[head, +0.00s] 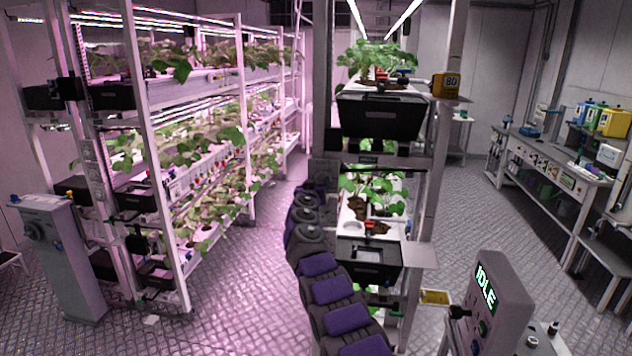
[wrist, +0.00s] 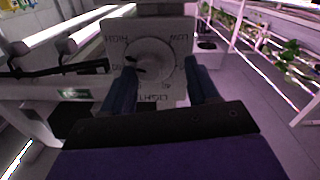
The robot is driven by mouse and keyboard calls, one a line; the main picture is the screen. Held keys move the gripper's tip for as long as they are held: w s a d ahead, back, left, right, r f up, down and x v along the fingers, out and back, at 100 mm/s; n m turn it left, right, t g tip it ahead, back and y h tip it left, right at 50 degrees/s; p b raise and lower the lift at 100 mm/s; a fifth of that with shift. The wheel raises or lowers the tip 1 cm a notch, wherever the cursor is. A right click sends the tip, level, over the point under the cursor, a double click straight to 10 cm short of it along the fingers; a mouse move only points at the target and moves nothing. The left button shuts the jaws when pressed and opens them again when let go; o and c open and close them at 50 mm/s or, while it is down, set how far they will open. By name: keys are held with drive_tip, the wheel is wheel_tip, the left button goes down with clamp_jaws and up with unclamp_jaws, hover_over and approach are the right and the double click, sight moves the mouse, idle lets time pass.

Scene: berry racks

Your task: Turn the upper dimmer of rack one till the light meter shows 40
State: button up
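The light meter (head: 446,85) is a yellow box on the upper tier of the middle rack and appears to read 80. In the wrist view a round grey dimmer dial (wrist: 150,58) sits on a pale plate, its lettering (HIGH, LOW, LIGHT) upside down. A dark mark shows on the dial's left side. My gripper (wrist: 160,68) is open, with one dark blue finger at each side of the dial; the left finger overlaps its edge. I cannot tell whether either finger touches the dial. In the head view my gripper's fingers are not distinct.
The middle rack (head: 428,200) holds plants and black bins, close to my arm. A pink-lit rack (head: 140,100) stands left beside a grey pedestal (head: 60,255). A console reading IDLE (head: 495,300) stands at front right. A bench (head: 550,160) lines the right wall, with clear floor before it.

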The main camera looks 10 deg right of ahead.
drive_tip(key=shift+w+d+f, duration=0.1)
drive_tip(key=shift+w+d, duration=0.1)
drive_tip(key=shift+d, duration=0.95)
drive_tip(key=shift+a, duration=0.65)
drive_tip(key=c, duration=0.4)
drive_tip(key=shift+c, duration=0.9)
drive_tip(key=shift+d, duration=0.25)
drive_tip(key=c, duration=0.5)
